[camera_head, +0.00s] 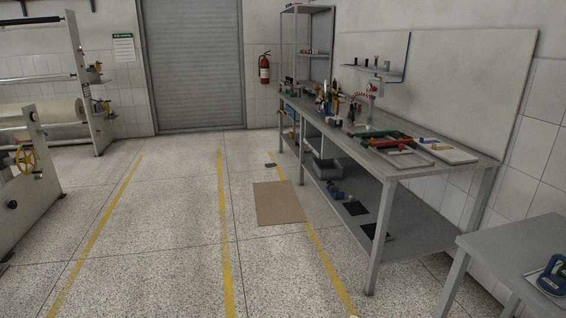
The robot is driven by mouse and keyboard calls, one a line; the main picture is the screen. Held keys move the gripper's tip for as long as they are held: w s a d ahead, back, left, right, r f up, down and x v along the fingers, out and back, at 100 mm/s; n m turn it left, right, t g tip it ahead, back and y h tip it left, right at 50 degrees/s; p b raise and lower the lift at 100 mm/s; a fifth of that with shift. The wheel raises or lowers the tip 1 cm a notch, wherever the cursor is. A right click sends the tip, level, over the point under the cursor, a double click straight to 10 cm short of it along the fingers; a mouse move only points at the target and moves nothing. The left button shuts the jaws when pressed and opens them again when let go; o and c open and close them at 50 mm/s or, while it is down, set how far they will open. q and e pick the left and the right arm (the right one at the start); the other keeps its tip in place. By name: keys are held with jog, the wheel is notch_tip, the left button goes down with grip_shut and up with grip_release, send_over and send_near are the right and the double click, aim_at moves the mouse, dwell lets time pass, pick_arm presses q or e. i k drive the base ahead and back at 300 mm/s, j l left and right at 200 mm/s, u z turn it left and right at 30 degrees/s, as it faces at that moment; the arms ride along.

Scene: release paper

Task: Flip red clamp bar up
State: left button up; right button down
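I cannot make out a red clamp bar for certain. A red tool (392,144) lies on the long grey workbench (440,166) at the right, but I cannot tell what it is. At the left are parts of a roll machine with a pale side frame (25,185), a yellow handwheel (26,159) and a wide pale roll (45,112). The picture's left edge cuts the machine off. Neither of my grippers is in view.
The speckled floor with yellow lines (224,230) is open between machine and workbench. A brown board (279,203) lies beside the bench. A smaller grey table (515,245) stands front right. A closed roller shutter (192,60) and a fire extinguisher (264,68) are at the back.

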aim_at(394, 144)
jog(key=i, duration=3.6)
jog(key=z, duration=0.45)
